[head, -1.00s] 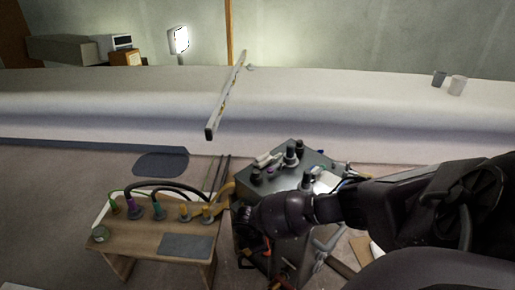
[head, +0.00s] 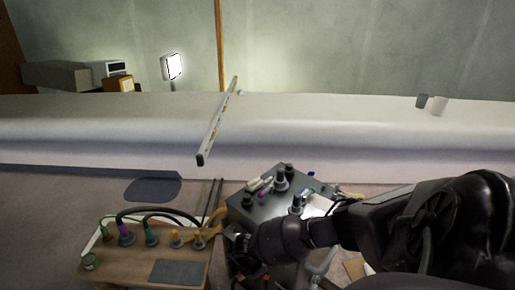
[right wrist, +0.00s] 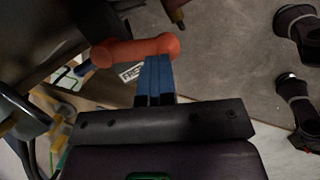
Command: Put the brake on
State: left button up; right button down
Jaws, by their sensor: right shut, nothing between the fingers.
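A dark grey wheeled-cart-like unit (head: 238,208) stands in front of me in the head view, with tools on its top. In the right wrist view a red bar with a rounded end (right wrist: 120,51) lies just beyond my fingertips; I cannot tell for sure that it is the brake. My right gripper (right wrist: 158,62) has blue fingers, shut together and empty, and their tips reach the red bar's lower edge in the picture. I cannot tell whether they touch. In the head view my right arm reaches across the cart to its left side, and the fingertips are hidden. My left gripper is not in view.
A wooden bench (head: 128,265) with several cable plugs stands close left of the cart. A long white hull (head: 330,135) runs behind, with a spirit level (head: 217,120) and two cups (head: 438,105) on it. A dark mat (head: 153,188) lies on the floor.

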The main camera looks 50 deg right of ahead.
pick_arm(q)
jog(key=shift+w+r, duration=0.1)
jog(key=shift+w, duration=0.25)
pick_arm(e)
jog(key=shift+s+f, duration=0.15)
jog(key=shift+s, duration=0.1)
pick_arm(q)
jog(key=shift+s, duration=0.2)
pick_arm(e)
jog(key=shift+a, duration=0.1)
